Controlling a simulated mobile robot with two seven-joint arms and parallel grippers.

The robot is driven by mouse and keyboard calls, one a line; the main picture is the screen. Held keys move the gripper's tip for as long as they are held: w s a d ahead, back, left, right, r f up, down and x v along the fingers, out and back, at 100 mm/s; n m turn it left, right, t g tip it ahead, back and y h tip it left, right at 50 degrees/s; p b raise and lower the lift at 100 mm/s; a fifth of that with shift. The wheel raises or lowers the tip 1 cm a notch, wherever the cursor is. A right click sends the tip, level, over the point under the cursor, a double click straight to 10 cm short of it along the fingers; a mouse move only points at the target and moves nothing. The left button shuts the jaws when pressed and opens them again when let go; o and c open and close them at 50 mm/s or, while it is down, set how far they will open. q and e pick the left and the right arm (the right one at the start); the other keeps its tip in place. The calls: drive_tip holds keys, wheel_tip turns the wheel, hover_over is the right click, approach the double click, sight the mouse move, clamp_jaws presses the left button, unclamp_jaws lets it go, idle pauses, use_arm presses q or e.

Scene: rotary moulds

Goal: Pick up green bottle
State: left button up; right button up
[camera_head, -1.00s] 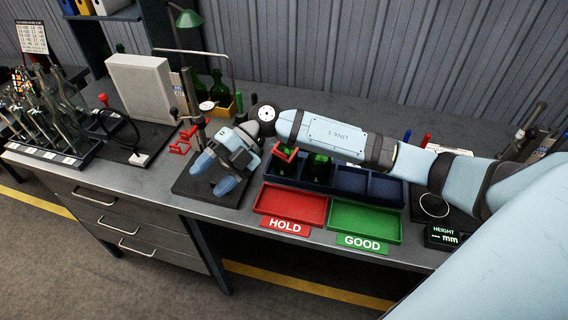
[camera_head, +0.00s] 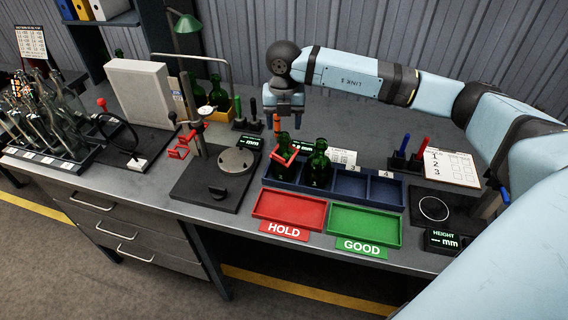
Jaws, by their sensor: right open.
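Two green bottles stand upright in the dark blue divided tray (camera_head: 385,193). The left bottle (camera_head: 284,167) has a red angular piece at its shoulder. The right bottle (camera_head: 319,168) stands in the compartment beside it. My right gripper (camera_head: 285,112) is open and points down, behind and above the left bottle in the picture, apart from both bottles. Its fingertips are small and hard to make out against an orange object. My left gripper is not in view.
A red HOLD tray (camera_head: 290,210) and a green GOOD tray (camera_head: 365,226) lie empty in front. A gauge stand (camera_head: 205,195) is at the left. More green bottles (camera_head: 219,95) stand behind it. A pen holder (camera_head: 408,162) and a checklist (camera_head: 450,167) are at right.

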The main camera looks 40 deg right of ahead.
sight(284, 135)
drive_tip(key=shift+w+d+f+p, duration=0.1)
drive_tip(key=shift+f+p, duration=0.35)
drive_tip(key=shift+f, duration=1.15)
drive_tip(key=shift+w+f+p, duration=0.1)
drive_tip(key=shift+f+p, duration=0.3)
drive_tip(key=shift+f, duration=1.15)
drive_tip(key=shift+c, duration=0.4)
drive_tip(key=shift+r, duration=0.1)
clamp_jaws()
